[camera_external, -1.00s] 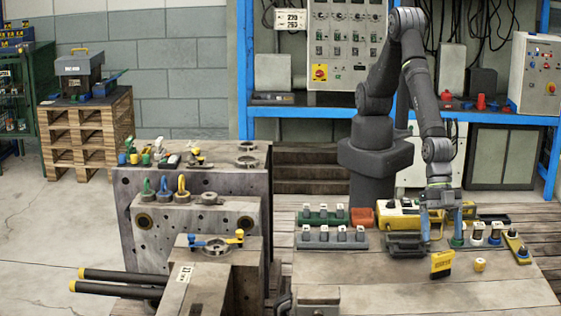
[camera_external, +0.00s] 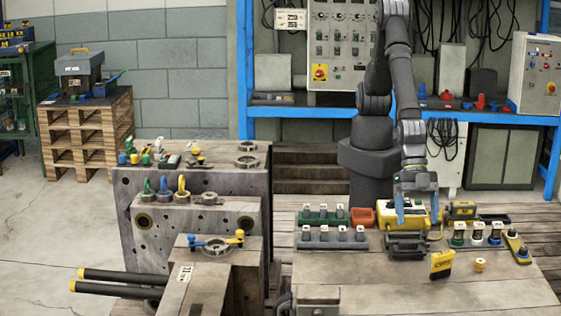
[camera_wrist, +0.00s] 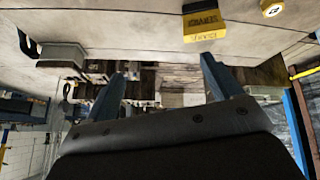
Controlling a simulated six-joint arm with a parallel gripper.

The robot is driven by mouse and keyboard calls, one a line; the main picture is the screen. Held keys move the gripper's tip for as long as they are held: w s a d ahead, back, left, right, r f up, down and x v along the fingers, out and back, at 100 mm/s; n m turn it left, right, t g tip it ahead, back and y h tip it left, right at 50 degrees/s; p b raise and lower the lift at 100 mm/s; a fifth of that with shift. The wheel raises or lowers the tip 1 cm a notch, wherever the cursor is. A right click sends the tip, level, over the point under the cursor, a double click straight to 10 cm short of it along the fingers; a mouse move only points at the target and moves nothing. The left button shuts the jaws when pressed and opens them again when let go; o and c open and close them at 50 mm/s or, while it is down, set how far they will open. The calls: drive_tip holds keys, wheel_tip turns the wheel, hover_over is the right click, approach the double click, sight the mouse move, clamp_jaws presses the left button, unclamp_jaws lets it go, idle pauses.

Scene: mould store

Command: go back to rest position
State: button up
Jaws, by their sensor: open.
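My gripper (camera_external: 418,214) has two blue fingers, which are spread apart and hold nothing. In the external view it points down over the back of the wooden bench top, in front of the yellow and black case (camera_external: 390,217). The fingers overlap the case in the picture, so I cannot tell how far above it they are. In the wrist view the fingers of my gripper (camera_wrist: 162,66) reach up from the bottom with an empty gap between them.
The large mould (camera_external: 190,185) stands further left. The air above the bench is clear.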

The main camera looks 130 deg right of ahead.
drive_tip(key=w+d+r+m+t+h, duration=0.1)
drive_tip(key=w+d+r+m, duration=0.15)
drive_tip(key=w+d, duration=1.05)
drive_tip(key=w+d+m+h, duration=0.1)
drive_tip(key=w+d+m, duration=0.1)
drive_tip(key=w+d, duration=0.4)
drive_tip(key=w+d+m+t+h, duration=0.1)
drive_tip(key=w+d, duration=0.4)
drive_tip(key=d, duration=1.2)
drive_tip(key=w+d+f+m+h, duration=0.1)
drive_tip(key=w+d+m, duration=0.2)
drive_tip(key=d, duration=0.9)
drive_tip(key=w, duration=0.3)
drive_tip(key=shift+w+m, duration=0.3)
drive_tip(key=shift+m, duration=0.05)
drive_tip(key=s+a+n, duration=0.1)
drive_tip(key=s+a, duration=0.2)
drive_tip(key=a, duration=0.7)
drive_tip(key=s+a+n+y, duration=0.1)
drive_tip(key=s+a+n, duration=0.1)
drive_tip(key=a, duration=0.8)
drive_tip(key=shift+s+r+y, duration=0.15)
drive_tip(key=shift+s+y, duration=0.15)
drive_tip(key=shift+s, duration=0.6)
